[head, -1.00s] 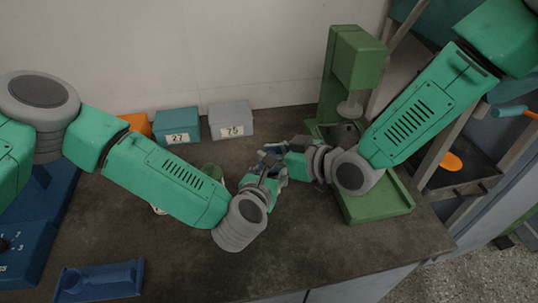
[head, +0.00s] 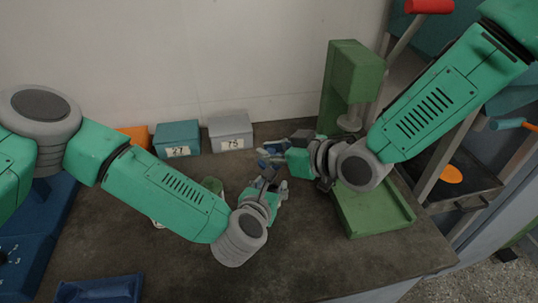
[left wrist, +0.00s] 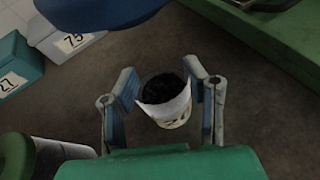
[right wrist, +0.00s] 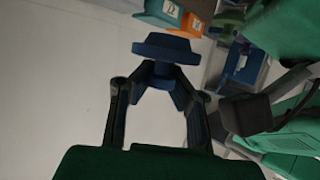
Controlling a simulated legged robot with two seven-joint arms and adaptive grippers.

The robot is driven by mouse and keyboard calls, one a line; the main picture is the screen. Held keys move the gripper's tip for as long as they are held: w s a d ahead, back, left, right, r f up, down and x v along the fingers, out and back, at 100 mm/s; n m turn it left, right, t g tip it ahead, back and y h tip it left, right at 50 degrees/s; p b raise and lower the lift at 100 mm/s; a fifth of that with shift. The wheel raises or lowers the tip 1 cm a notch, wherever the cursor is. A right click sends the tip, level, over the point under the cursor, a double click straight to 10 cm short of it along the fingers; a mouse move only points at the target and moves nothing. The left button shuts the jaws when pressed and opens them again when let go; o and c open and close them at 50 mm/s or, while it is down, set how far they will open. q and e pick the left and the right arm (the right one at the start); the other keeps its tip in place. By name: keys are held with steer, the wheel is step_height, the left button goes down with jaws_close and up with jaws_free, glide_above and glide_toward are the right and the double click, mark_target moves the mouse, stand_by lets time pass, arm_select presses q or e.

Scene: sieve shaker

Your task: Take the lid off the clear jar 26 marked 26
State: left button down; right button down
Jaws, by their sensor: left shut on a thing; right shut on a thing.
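The clear jar (left wrist: 168,112) sits between the fingers of my left gripper (left wrist: 165,95) in the left wrist view. Its top is open, dark grains fill it, and a white label with partly hidden digits is on its side. My left gripper is shut on the jar; in the head view (head: 274,182) the jar is mostly hidden. The blue lid (right wrist: 165,46) is apart from the jar, held by its knob in my right gripper (right wrist: 165,84). The lid also shows at the top of the left wrist view (left wrist: 95,22) and in the head view (head: 268,151).
Teal box 27 (head: 177,136), grey box 75 (head: 230,128) and an orange box (head: 134,133) stand along the wall. A green press-like stand (head: 352,90) is at the right. A blue tray (head: 100,289) lies at front left. The front middle of the table is clear.

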arm_select(q)
steer(key=c, duration=0.8)
jaws_free()
steer(key=shift+c, duration=0.2)
steer(key=shift+s, duration=0.1)
steer(key=v, duration=1.1)
steer(key=shift+s+a, duration=0.2)
steer(key=shift+s, duration=0.15)
